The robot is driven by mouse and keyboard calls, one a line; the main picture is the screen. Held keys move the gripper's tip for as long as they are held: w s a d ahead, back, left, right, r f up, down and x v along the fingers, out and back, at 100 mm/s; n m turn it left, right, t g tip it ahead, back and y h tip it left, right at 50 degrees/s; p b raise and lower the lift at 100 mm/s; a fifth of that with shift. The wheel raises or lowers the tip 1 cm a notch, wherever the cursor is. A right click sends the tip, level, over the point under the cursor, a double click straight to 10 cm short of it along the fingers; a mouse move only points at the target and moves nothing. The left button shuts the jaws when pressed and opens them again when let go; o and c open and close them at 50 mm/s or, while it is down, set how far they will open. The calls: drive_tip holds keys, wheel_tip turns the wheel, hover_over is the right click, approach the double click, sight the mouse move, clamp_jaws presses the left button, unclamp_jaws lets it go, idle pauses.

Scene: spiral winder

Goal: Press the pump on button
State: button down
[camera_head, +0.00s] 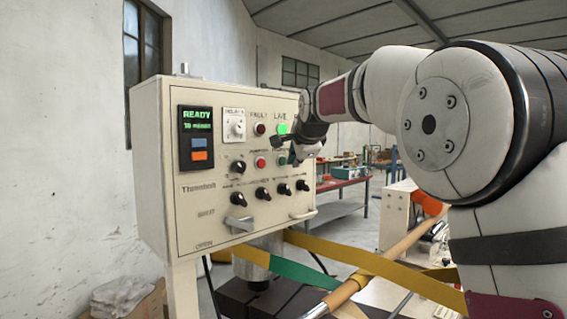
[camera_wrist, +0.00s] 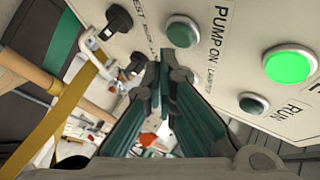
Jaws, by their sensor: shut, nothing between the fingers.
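The pump on button is a round, unlit dark green button (camera_wrist: 183,31) beside the PUMP ON lettering (camera_wrist: 221,27) in the wrist view. My gripper (camera_wrist: 164,58) is shut and empty. In that view its fingertips lie just below the button in the picture and slightly overlap its lower edge. Whether they touch the panel or button, I cannot tell. In the head view my gripper (camera_head: 291,158) is at the right part of the cream control panel (camera_head: 210,222), beside a small green button (camera_head: 281,160).
A lit green lamp (camera_wrist: 289,65) and a smaller dark green button (camera_wrist: 254,103) are near the fingers. Black knobs (camera_head: 263,193) line the panel's lower part, with a handle (camera_head: 239,225) beneath. A yellow-green band (camera_head: 350,264) runs below the panel.

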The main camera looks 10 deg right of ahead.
drive_tip(key=shift+w+a, duration=0.1)
drive_tip(key=shift+w+a, duration=0.15)
drive_tip(key=shift+w, duration=0.15)
drive_tip(key=shift+w+a+b, duration=0.25)
drive_tip(key=shift+w+b, duration=0.1)
drive_tip(key=shift+b, duration=0.15)
idle(0.7)
idle(0.3)
drive_tip(key=shift+s+d+p, duration=0.35)
drive_tip(key=shift+s+d, duration=0.1)
drive_tip(key=shift+s, duration=0.3)
drive_tip(key=shift+s+d, duration=0.1)
drive_tip(key=shift+s+d+p, duration=0.5)
drive_tip(key=shift+s+d, duration=0.15)
drive_tip(key=shift+s, duration=0.35)
drive_tip(key=shift+s+d+p, duration=0.5)
drive_tip(key=shift+s+d, duration=0.15)
drive_tip(key=shift+s, duration=0.35)
